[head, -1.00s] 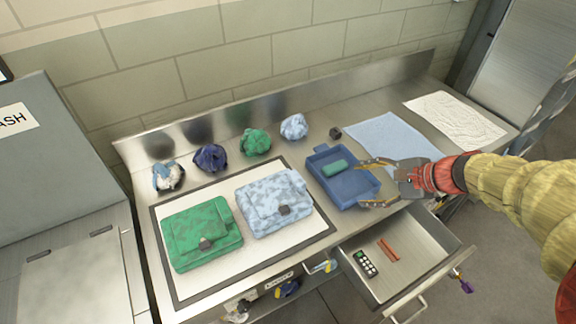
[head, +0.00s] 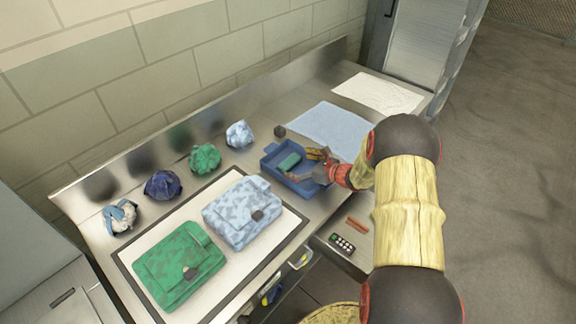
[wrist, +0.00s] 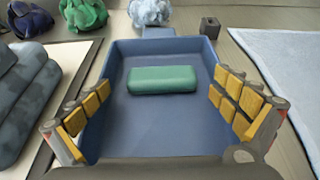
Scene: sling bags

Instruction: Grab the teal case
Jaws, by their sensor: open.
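The teal case (head: 289,162) is a small rounded block lying flat in a blue tray (head: 268,151) on the metal counter. In the wrist view the case (wrist: 163,80) lies crosswise near the far end of the tray (wrist: 150,128). My gripper (head: 308,165) is at the tray's near right side. In the wrist view my gripper (wrist: 160,100) is open, its yellow-padded fingers spread wide on either side of the tray, with the case ahead between them and not touched.
A green bag (head: 180,265) and a light blue camouflage bag (head: 240,213) lie on a framed white mat left of the tray. Several crumpled cloth bundles line the back. A small dark cube (head: 280,131) and a blue cloth (head: 330,127) lie beyond the tray. An open drawer holds a remote (head: 342,243) and a red stick (head: 357,224).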

